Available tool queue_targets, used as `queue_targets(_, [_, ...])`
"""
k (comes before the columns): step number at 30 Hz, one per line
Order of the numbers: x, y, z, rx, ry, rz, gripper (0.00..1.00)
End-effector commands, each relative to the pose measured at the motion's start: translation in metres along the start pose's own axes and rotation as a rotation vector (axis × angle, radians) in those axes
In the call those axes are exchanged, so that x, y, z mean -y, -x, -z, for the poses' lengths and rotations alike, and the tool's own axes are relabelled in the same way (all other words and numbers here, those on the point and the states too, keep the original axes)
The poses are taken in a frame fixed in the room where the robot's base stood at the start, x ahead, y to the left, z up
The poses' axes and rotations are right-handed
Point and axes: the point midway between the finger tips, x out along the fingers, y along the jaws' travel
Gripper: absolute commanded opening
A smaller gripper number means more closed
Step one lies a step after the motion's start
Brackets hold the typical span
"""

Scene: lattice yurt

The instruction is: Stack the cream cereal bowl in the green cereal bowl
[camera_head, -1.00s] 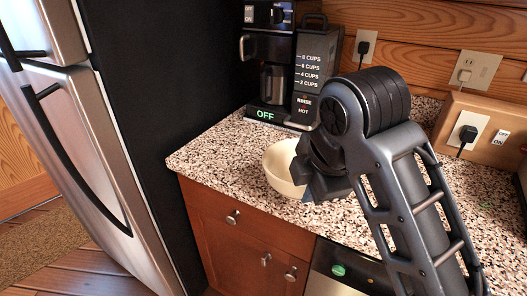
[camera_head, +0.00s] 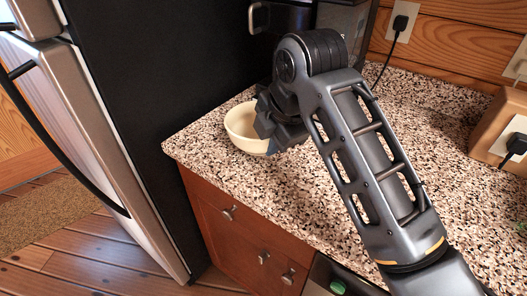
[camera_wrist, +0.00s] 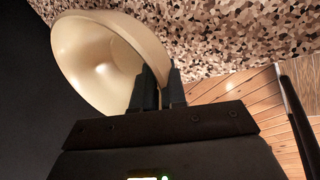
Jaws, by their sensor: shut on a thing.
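The cream cereal bowl (camera_head: 241,127) is at the left end of the speckled counter in the head view, partly hidden by my gripper. My gripper (camera_head: 265,127) is at the bowl's right side. In the wrist view the bowl (camera_wrist: 105,60) fills the upper left, and the fingers (camera_wrist: 158,88) of my gripper are shut on its rim. The bowl looks tilted in the wrist view; I cannot tell whether it touches the counter. The green cereal bowl is not seen in any view.
The speckled counter (camera_head: 330,195) has free room right of my arm. A refrigerator (camera_head: 85,130) stands left of the counter. A coffee maker (camera_head: 340,18) stands behind my gripper. A box with an outlet (camera_head: 500,130) is at the right. Drawers and a cabinet (camera_head: 240,235) are below.

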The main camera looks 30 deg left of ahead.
Motion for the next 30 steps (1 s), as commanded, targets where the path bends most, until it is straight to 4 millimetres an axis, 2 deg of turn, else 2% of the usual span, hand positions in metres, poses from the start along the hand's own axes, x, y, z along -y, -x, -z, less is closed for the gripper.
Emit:
queue_targets(3, [-0.012,-0.014,0.002,0.001,0.0,0.0,0.0])
queue_targets(8, [-0.016,-0.023,0.003,0.002,0.0,-0.002,0.0])
queue_targets(18, [0.0,-0.058,0.004,0.001,-0.001,0.001,0.0])
queue_targets(29, [0.001,-0.062,0.003,0.002,-0.001,-0.002,0.0])
queue_targets(30, [0.002,-0.062,0.003,0.001,-0.001,-0.001,0.13])
